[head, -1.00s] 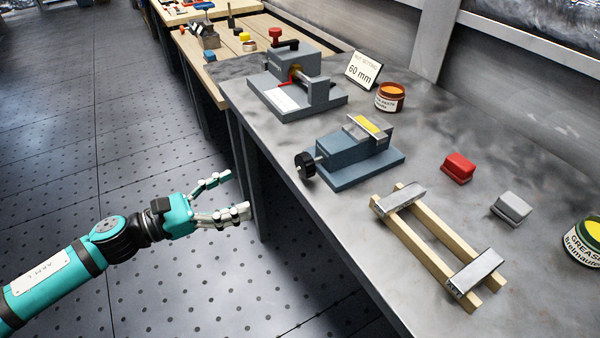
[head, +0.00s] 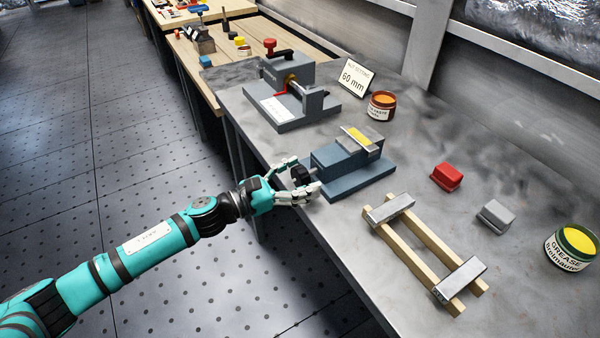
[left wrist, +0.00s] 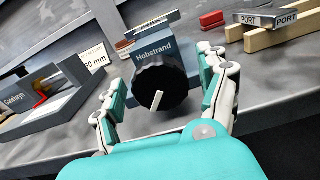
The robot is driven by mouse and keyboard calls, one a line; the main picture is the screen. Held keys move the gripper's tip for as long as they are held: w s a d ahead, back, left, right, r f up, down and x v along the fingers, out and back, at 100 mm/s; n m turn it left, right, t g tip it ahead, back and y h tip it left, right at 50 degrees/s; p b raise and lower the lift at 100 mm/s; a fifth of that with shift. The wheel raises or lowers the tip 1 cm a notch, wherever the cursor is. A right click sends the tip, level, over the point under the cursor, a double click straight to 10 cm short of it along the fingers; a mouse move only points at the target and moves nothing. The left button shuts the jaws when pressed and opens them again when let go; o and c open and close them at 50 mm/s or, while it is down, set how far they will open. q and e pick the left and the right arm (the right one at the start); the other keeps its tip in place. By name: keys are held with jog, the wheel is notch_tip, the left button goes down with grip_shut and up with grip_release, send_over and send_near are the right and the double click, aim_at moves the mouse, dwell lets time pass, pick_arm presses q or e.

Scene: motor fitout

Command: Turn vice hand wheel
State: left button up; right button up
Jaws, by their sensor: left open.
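The blue-grey vice (head: 352,165) stands near the front edge of the metal bench, with a yellow piece (head: 357,136) on its top. Its black hand wheel (head: 299,175) faces the aisle, partly hidden by my fingers. In the left wrist view the black hand wheel (left wrist: 160,88) with a white mark sits below the "Hobstrand" label. My left gripper (head: 303,178) is open, with its fingers on either side of the wheel; it also shows in the left wrist view (left wrist: 165,95). I cannot tell whether the fingers touch the wheel. My right gripper is not in view.
A second grey device (head: 290,95) with a red knob stands behind the vice. A "60 mm" sign (head: 354,77), an orange tin (head: 381,105), a wooden frame (head: 420,250), a red block (head: 446,177), a grey block (head: 494,215) and a grease tin (head: 570,248) are on the bench.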

pick_arm(q)
jog(key=shift+c, duration=0.4)
jog(key=shift+d, duration=0.1)
jog(key=c, duration=1.1)
jog(key=shift+n, duration=0.3)
jog(key=n, duration=0.2)
jog(key=shift+w+r+n, duration=0.1)
jog(key=shift+n, duration=0.2)
jog(key=shift+n+p, duration=0.65)
jog(key=shift+n, duration=1.15)
jog(key=o, duration=1.2)
